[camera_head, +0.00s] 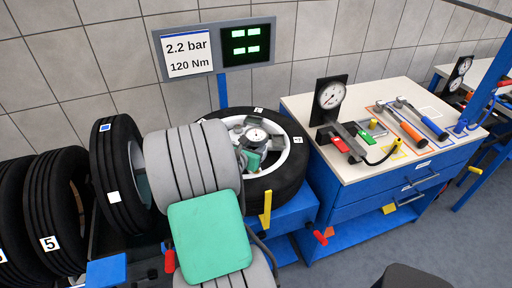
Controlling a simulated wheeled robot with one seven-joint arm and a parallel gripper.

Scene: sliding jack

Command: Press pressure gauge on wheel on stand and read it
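The wheel on the stand (290,184) lies flat in the middle, a black tire around a silver rim. The pressure gauge (331,95), a white dial on a dark upright plate, stands on the workbench right of the wheel. Its base has a red part, and a dark hose with a yellow end lies beside it. My grey and green arm covers the wheel's left side. The needle reading is too small to tell.
A sign (187,53) reads 2.2 bar, 120 Nm, beside a green-lit display (246,42). Several upright tires (50,200) stand at left. Floor is clear at lower right, except a dark object (415,277) at the bottom edge.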

